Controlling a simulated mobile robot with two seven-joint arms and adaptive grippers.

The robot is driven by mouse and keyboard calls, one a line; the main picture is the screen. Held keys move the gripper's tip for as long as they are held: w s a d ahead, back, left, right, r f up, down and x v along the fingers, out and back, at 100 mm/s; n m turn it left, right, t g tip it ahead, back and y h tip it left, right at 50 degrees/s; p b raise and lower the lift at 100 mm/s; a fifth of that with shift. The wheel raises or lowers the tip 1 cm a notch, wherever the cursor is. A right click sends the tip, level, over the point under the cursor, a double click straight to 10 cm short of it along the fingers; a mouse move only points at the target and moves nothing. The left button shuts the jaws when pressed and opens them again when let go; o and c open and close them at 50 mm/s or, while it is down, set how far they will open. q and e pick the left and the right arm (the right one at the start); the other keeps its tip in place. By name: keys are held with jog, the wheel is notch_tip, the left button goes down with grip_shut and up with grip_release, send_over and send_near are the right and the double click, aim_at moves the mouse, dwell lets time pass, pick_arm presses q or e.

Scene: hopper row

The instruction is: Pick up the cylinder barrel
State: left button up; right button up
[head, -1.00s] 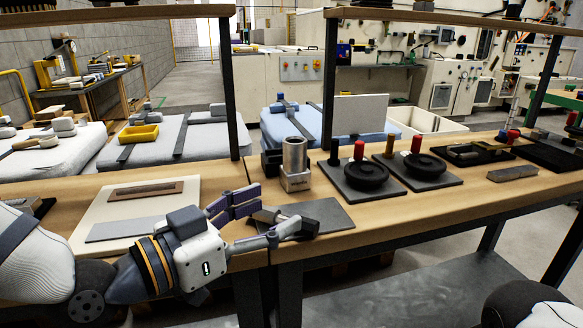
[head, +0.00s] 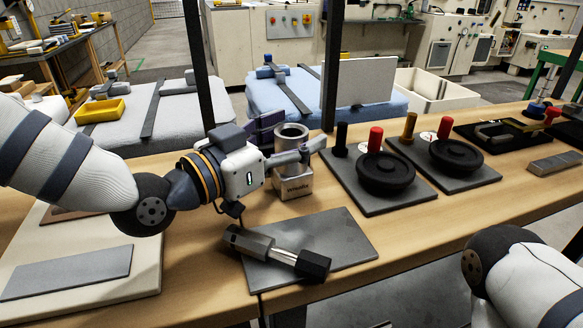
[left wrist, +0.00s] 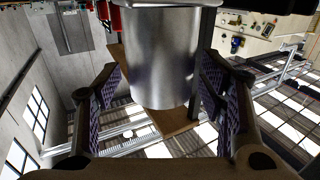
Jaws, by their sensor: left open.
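The cylinder barrel (head: 290,146) is a hollow silver metal tube standing upright on the bench in a square, lettered metal block (head: 294,187). My left gripper (head: 303,131) is at the barrel, open, with one finger across its near side and the other behind it. In the left wrist view the barrel (left wrist: 165,58) is between the two spread purple-padded fingers (left wrist: 160,100), with gaps visible at both sides. My right gripper is out of view; only part of my right arm shows at the lower right.
A dark grey plate with a rod-like part (head: 285,255) lies in front of the block. To the right are plates with black discs (head: 385,172) and red and black pegs. A pale board (head: 150,272) lies at left. A dark shelf post (head: 331,75) rises behind.

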pick_arm(q)
jog(key=shift+w, duration=0.1)
grip_shut()
jog(key=shift+r, duration=0.1)
